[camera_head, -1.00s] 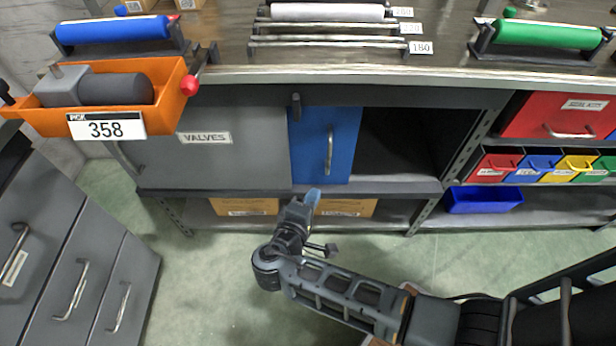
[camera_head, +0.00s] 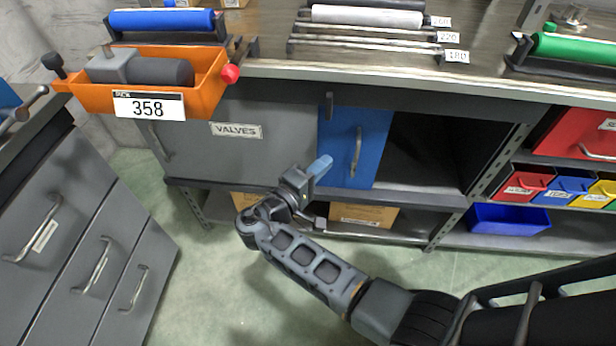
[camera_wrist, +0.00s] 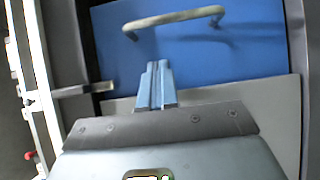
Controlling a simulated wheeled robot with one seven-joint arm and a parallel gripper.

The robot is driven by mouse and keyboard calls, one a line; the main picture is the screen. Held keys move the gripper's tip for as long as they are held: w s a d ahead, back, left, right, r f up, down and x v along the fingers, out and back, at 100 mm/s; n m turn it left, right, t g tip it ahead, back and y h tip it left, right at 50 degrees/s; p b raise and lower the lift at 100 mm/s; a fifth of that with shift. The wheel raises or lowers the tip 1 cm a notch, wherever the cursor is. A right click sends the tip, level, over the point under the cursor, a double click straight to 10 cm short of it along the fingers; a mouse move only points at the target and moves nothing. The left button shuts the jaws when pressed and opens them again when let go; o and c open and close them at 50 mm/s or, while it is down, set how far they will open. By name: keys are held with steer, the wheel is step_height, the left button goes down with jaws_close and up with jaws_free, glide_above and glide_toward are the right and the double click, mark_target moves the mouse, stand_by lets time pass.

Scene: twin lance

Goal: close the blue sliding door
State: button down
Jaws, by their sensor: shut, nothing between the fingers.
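The blue sliding door (camera_head: 372,148) stands upright in the cabinet under the bench, with a vertical metal handle (camera_head: 357,152). To its right is a dark opening; to its left is the grey door labelled VALVES (camera_head: 255,150). My gripper (camera_head: 319,168) is shut and empty, in front of the cabinet near the left edge of the blue door. In the wrist view the blue door (camera_wrist: 255,55) fills the upper middle, and its handle (camera_wrist: 173,20) lies beyond my shut fingertips (camera_wrist: 156,72), apart from them. A grey panel lies between the blue door and my gripper there.
An orange bin (camera_head: 208,97) marked 358 sits at the bench's left end. Grey drawers (camera_head: 75,250) stand at the left. A shelf with a blue bin (camera_head: 508,219) and small coloured bins is at the right. Cardboard boxes (camera_head: 363,215) lie below the cabinet. Green floor is open in front.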

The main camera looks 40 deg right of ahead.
steer(key=shift+s+d+p, duration=0.15)
steer(key=shift+s+d, duration=0.3)
steer(key=shift+d, duration=0.3)
steer(key=shift+s+d+p, duration=0.1)
steer(key=shift+s+d, duration=0.3)
steer(key=shift+d, duration=0.3)
steer(key=shift+s+d+p, duration=0.15)
steer(key=shift+s+d, duration=0.3)
steer(key=shift+d, duration=0.3)
steer(key=s+d, duration=0.9)
steer(key=s, duration=0.3)
steer(key=s+d+p, duration=0.1)
steer(key=s+d, duration=0.8)
steer(key=s, duration=0.2)
steer(key=shift+s+d, duration=0.2)
steer(key=shift+s, duration=0.15)
